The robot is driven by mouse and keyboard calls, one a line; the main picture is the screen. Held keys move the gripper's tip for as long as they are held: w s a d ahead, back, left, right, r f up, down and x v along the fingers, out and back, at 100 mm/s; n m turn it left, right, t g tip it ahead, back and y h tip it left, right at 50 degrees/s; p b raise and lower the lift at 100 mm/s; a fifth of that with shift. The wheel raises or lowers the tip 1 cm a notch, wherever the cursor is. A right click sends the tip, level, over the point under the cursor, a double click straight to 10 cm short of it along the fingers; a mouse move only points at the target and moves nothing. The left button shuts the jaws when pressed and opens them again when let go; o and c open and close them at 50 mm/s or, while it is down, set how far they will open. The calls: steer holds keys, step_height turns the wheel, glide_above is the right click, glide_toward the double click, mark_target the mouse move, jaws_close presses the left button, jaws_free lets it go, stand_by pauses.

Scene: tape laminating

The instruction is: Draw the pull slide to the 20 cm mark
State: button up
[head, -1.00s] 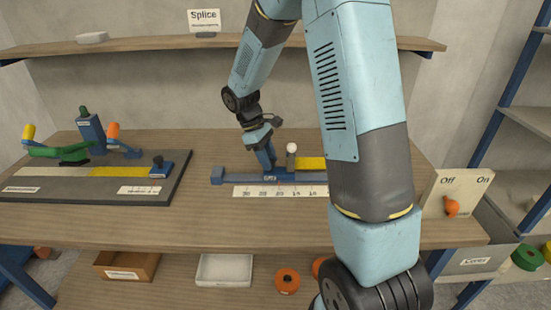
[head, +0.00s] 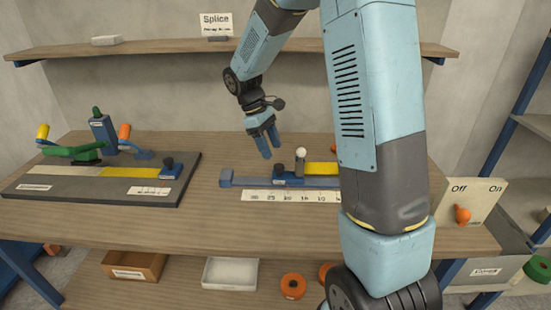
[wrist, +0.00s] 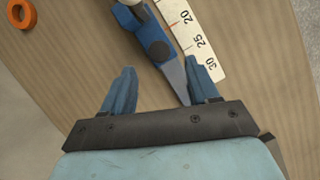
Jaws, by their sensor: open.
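The white scale (head: 290,196) lies in front, numbers falling to the right. The slide stands beside its 20 to 25 stretch; I cannot read its exact mark. My gripper (head: 264,150) hangs above and left of the knob, open and empty.
A dark board (head: 75,195) with a green-handled device is at left. An Off/On panel (head: 478,198) with an orange knob is at right. Bare table lies between board and rail. My arm hides the rail's right end.

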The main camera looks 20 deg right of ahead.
steer(key=v, duration=0.7)
steer(key=shift+r, duration=0.2)
steer(key=s+d+r+m+t+y, duration=0.1)
steer(key=s+d+r+m+t, duration=0.1)
steer(key=s, duration=0.7)
steer(key=s+d+r+m+t+y, duration=0.1)
steer(key=s+d+r+m+t, duration=0.1)
steer(key=s, duration=0.7)
steer(key=s+d+r+m+t+y, duration=0.1)
steer(key=s+r+m+t, duration=0.3)
steer(key=s, duration=0.5)
steer(key=shift+d+r+m+t, duration=0.3)
steer(key=shift+d+r+m, duration=0.5)
steer(key=shift+r, duration=0.4)
steer(key=shift+a, duration=0.1)
